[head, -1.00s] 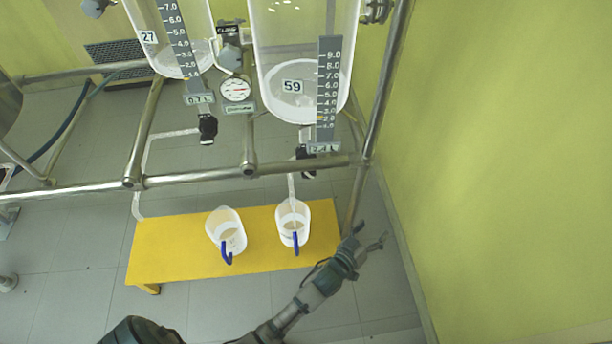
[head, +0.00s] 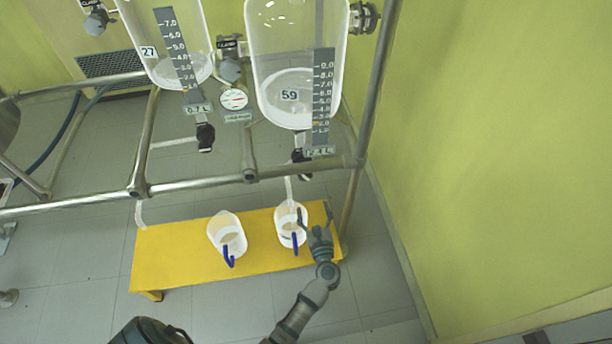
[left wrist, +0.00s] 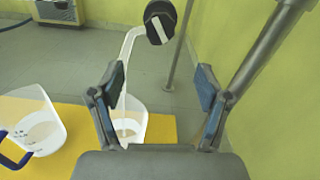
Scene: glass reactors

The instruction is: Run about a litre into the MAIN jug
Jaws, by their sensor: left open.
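Two clear jugs with blue handles stand on a yellow bench (head: 170,262): the left jug (head: 225,233) and the right jug (head: 290,222). Both seem to hold some liquid; I cannot read which is MAIN. The right vessel (head: 290,60), tagged 59, has a black valve (head: 301,160) whose pale spout leads down to the right jug. My left gripper (head: 314,212) is open and empty, near the right jug and below the valve. My right gripper is out of view.
The left vessel (head: 165,40), tagged 27, has its own black valve (head: 205,137) and a side tube ending by the bench's left end. A steel frame rail (head: 200,185) crosses in front of the vessels. A yellow wall (head: 490,150) bounds the right side.

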